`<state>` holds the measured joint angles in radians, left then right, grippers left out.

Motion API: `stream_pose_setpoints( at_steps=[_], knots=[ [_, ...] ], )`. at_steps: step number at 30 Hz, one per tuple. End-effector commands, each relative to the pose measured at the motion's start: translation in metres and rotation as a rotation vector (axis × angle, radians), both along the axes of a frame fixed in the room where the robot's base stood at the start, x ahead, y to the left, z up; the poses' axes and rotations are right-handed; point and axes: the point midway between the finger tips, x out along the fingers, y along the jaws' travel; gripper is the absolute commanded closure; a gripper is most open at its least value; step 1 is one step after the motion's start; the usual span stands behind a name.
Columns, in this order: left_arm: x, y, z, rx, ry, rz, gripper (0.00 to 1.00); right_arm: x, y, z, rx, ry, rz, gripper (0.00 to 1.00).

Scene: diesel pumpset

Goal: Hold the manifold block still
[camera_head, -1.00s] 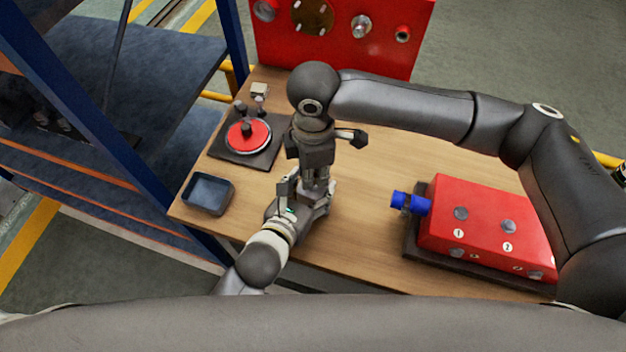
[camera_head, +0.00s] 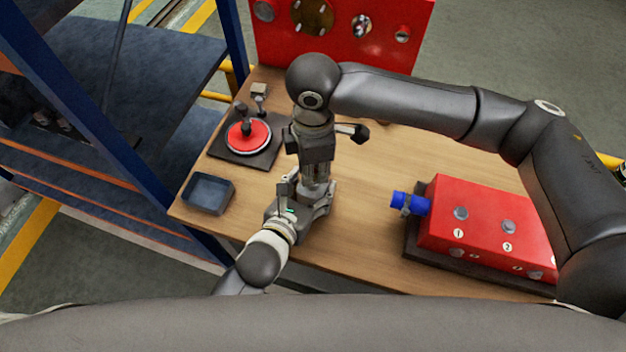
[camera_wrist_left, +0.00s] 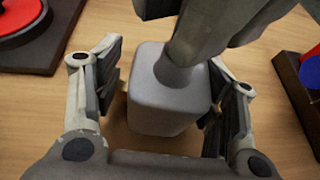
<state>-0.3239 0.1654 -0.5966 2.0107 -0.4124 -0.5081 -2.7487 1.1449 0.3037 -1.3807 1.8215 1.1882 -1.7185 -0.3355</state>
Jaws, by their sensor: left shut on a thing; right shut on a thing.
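The manifold block (camera_wrist_left: 160,112) appears to be the grey rounded block in the left wrist view. My left gripper (camera_wrist_left: 172,86) has a finger on each side of it and is shut on it, low over the table. In the head view my left gripper (camera_head: 302,208) comes in from the lower left, and the block is mostly hidden there. My right gripper (camera_head: 316,178) points down from above, directly over the block. It is shut on a grey part (camera_wrist_left: 178,70) with a rounded lower end that meets the block's top. Its grip is largely hidden.
On the wooden table (camera_head: 362,235), a red numbered unit (camera_head: 485,228) with a blue cap (camera_head: 410,202) stands right. A red disc (camera_head: 248,137) on a dark base and a dark tray (camera_head: 208,194) are left. A red panel (camera_head: 340,45) stands behind, a blue rack (camera_head: 100,145) left.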

Motion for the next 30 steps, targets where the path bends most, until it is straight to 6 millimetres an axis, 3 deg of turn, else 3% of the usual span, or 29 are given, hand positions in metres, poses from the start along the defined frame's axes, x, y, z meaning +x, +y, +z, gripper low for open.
stream_pose_setpoints(
  at_steps=[8,30],
  knots=[
    [0.0,0.0,0.0,0.002,0.0,0.001,0.77,0.0,0.0,0.005,0.0,-0.001,0.0,1.0],
    [0.0,0.0,0.0,0.001,0.001,0.0,0.77,0.0,0.0,0.042,0.0,-0.002,0.0,1.0]
  ],
)
